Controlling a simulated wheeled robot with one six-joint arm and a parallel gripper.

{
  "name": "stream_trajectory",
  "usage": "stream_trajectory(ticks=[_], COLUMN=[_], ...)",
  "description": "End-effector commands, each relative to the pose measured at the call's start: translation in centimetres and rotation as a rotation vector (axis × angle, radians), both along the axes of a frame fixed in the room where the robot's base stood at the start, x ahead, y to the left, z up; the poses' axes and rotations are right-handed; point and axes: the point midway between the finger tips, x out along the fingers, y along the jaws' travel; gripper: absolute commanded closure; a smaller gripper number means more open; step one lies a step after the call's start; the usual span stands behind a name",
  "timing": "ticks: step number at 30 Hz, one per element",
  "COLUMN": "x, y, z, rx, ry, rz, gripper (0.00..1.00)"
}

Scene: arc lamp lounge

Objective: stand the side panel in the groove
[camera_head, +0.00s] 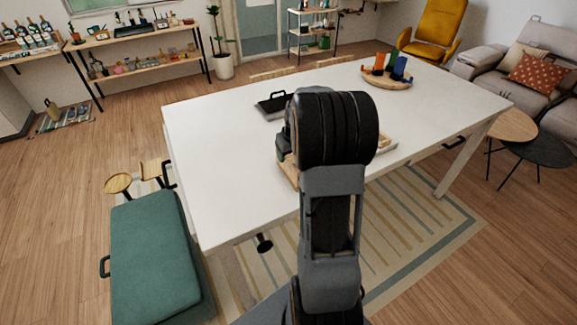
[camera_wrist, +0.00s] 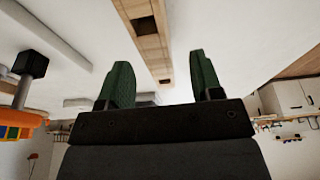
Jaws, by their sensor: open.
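A pale wooden strip with dark square recesses (camera_wrist: 152,42) runs between my gripper's fingers and beyond them in the wrist view. I cannot tell whether it is the side panel or the grooved part. In the head view, pale wooden parts show on the white table (camera_head: 225,150) on both sides of my arm, one at the left (camera_head: 287,170) and one at the right (camera_head: 384,146). My arm hides what lies between them. My gripper (camera_wrist: 163,76) has two green fingers, set wide apart with nothing held between them. Its fingers are hidden in the head view.
A black tray with a handle (camera_head: 272,104) lies behind my arm. A round wooden tray (camera_head: 386,84) with coloured pieces stands at the table's far right. A green bench (camera_head: 150,262) and small wooden stools (camera_head: 118,183) stand left of the table. The table's left part is clear.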

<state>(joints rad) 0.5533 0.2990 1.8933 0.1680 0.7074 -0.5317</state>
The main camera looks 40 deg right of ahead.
Motion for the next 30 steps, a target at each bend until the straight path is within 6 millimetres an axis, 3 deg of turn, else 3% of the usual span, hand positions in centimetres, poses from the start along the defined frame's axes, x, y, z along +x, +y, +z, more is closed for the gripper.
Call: stream_trajectory(ticks=[13,23,30], x=[1.7,1.9,1.9], y=[-0.6,-0.6,-0.6], z=[-4.3,-5.0,-5.0], rx=[0.001,-0.001,-0.001], ry=[0.003,0.0,0.0], rz=[0.0,0.0,0.0], gripper=[0.4,0.4,0.61])
